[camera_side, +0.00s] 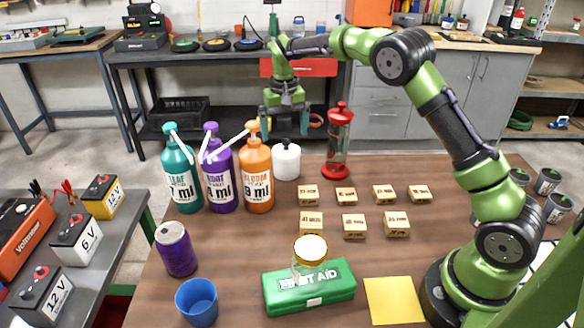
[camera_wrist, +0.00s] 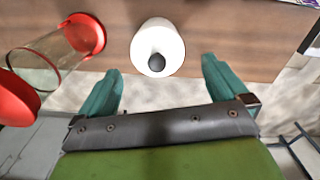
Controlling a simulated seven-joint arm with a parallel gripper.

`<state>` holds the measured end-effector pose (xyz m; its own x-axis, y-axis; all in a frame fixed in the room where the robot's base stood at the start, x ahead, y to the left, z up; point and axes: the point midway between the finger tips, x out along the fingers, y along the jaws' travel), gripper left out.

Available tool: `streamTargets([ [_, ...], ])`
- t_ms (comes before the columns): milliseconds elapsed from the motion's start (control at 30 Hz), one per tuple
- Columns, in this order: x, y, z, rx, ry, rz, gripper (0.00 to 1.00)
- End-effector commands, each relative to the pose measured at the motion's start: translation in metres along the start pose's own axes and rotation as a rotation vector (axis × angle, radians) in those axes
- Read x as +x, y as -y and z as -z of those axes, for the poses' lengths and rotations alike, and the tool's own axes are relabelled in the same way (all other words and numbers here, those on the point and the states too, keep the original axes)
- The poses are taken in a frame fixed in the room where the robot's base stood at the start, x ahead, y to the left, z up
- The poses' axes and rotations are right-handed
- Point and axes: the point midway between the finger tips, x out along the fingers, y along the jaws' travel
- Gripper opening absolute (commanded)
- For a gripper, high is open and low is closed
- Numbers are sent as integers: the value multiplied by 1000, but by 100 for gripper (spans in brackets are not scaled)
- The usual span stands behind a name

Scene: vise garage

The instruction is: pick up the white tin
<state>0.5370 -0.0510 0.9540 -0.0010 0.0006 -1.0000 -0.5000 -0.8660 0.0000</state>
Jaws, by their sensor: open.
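The white tin (camera_side: 286,162) stands upright at the back edge of the brown table, just right of the orange bottle. In the wrist view the white tin (camera_wrist: 150,38) is seen from above, with a dark knob on top. My gripper (camera_side: 285,126) is above the tin in the side view, fingers pointing down. In the wrist view my gripper (camera_wrist: 160,66) is open and empty. The tin appears between the lines of the two fingers, a little beyond their tips. I see no contact.
An orange bottle (camera_side: 257,185), purple bottle (camera_side: 219,180) and teal bottle (camera_side: 182,180) with pump spouts stand left of the tin. A red-and-glass dispenser (camera_side: 339,145) stands to its right. Wooden blocks (camera_side: 354,221) and a green first aid box (camera_side: 310,294) lie nearer the front.

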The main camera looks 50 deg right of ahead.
Motion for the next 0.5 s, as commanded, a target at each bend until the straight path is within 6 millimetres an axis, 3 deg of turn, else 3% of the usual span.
streamTargets([
  [100, 21, 0, 0, 1, 3, -1, 100],
  [367, 40, -2, 1, 1, 1, -1, 100],
  [500, 61, -5, 2, 2, 3, -2, 100],
])
